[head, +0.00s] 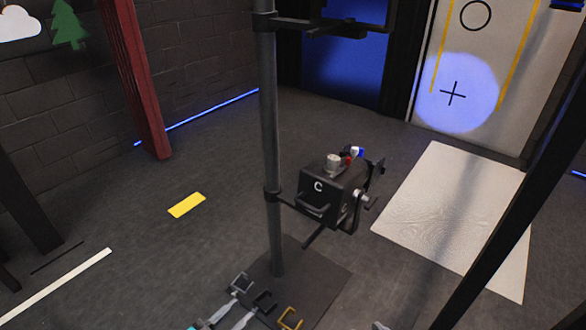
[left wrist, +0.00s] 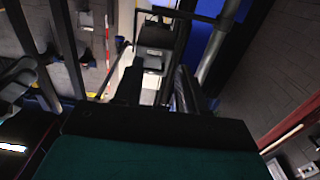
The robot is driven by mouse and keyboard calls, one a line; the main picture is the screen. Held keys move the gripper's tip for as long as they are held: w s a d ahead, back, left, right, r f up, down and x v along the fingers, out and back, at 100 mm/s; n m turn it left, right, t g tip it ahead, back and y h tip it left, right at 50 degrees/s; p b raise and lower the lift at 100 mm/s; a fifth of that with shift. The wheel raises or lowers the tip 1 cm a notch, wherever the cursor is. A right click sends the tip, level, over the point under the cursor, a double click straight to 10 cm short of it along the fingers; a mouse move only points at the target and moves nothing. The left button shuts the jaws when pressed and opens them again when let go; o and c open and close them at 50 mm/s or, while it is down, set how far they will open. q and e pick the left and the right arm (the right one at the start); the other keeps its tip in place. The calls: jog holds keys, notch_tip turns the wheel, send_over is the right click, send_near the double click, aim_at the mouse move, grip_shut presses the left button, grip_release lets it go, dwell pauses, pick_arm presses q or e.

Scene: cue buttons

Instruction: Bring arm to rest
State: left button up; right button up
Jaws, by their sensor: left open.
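My left gripper (head: 252,292) shows at the bottom of the head view, low over the stand's dark base plate. In the left wrist view its two dark fingers (left wrist: 157,75) stand apart, with nothing seen between them. The black box marked C (head: 332,194) is fixed to an upright pole (head: 271,150). A pale round knob (head: 334,163) and small red and blue parts sit on its top. The gripper is below the box and apart from it. I cannot make out my right gripper.
The base plate (head: 325,275) spreads around the pole's foot. A yellow bracket (head: 289,318) shows at the bottom edge. A white panel (head: 450,215) lies to the right, and a yellow floor mark (head: 187,205) to the left. A red post (head: 140,85) stands at the back left.

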pick_arm(q)
jog(key=a+m+g+y, duration=0.2)
jog(key=a+m, duration=0.1)
jog(key=a, duration=1.4)
jog(key=s+d+r+n+g+y, duration=0.3)
jog(key=s+d+r+y, duration=0.3)
jog(key=s+d+r, duration=0.3)
jog(key=d+n+t, duration=0.1)
jog(key=d+n, duration=0.4)
jog(key=d, duration=0.2)
jog(key=a+r+p, duration=0.2)
jog(key=r+p, duration=0.5)
jog(key=p, duration=0.3)
jog(key=s+a+r+y+p, duration=0.1)
jog(key=a+r+p, duration=0.1)
jog(key=r+p, duration=0.5)
jog(key=p, duration=0.3)
jog(key=shift+s+a+t, duration=0.2)
jog(key=shift+a+t, duration=0.1)
jog(key=shift+a, duration=0.05)
pick_arm(e)
jog(key=s+d+r+h, duration=0.1)
jog(key=d+r, duration=0.3)
jog(key=r, duration=0.9)
jog(key=shift+s+d+r, duration=0.15)
jog(key=shift+s+r, duration=0.25)
jog(key=shift+s, duration=0.05)
pick_arm(q)
jog(key=shift+r, duration=0.1)
